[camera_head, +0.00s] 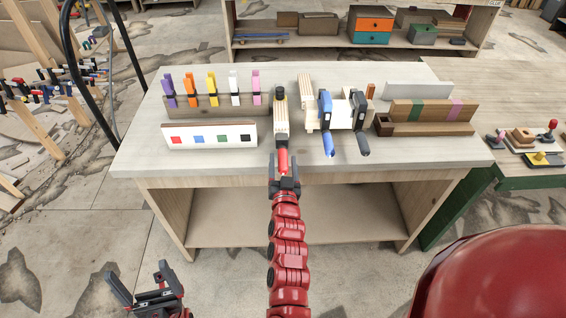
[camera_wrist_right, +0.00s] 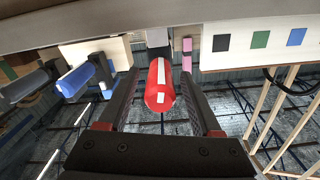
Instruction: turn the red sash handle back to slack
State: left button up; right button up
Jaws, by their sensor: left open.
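The red sash handle (camera_head: 282,160) sticks out over the front edge of the bench, at the near end of a sash clamp lying along a pale wooden piece (camera_head: 281,122). In the right wrist view the red handle (camera_wrist_right: 158,88) has a white stripe facing the camera. My right gripper (camera_head: 284,181) is at the handle's near end. In the right wrist view its two fingers (camera_wrist_right: 158,92) stand apart on either side of the handle, with gaps visible on both sides. My left gripper (camera_head: 148,296) is open and empty, low at the left, away from the bench.
A blue-handled clamp (camera_head: 326,125) and a dark-handled clamp (camera_head: 360,125) stand just right of the sash clamp. A board with coloured squares (camera_head: 210,135) and several coloured clamps (camera_head: 212,88) are to the left. A wooden block with green and purple bands (camera_head: 432,111) lies right.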

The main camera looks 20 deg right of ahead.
jog(key=shift+s, duration=0.1)
jog(key=shift+s+a, duration=0.1)
jog(key=shift+s, duration=0.2)
jog(key=b+v, duration=0.1)
jog(key=v, duration=0.4)
jog(key=shift+f, duration=0.2)
send_near(283, 174)
jog(key=shift+r+v, duration=0.2)
jog(key=shift+v, duration=0.75)
jog(key=shift+r+v, duration=0.15)
jog(key=shift+v, duration=0.85)
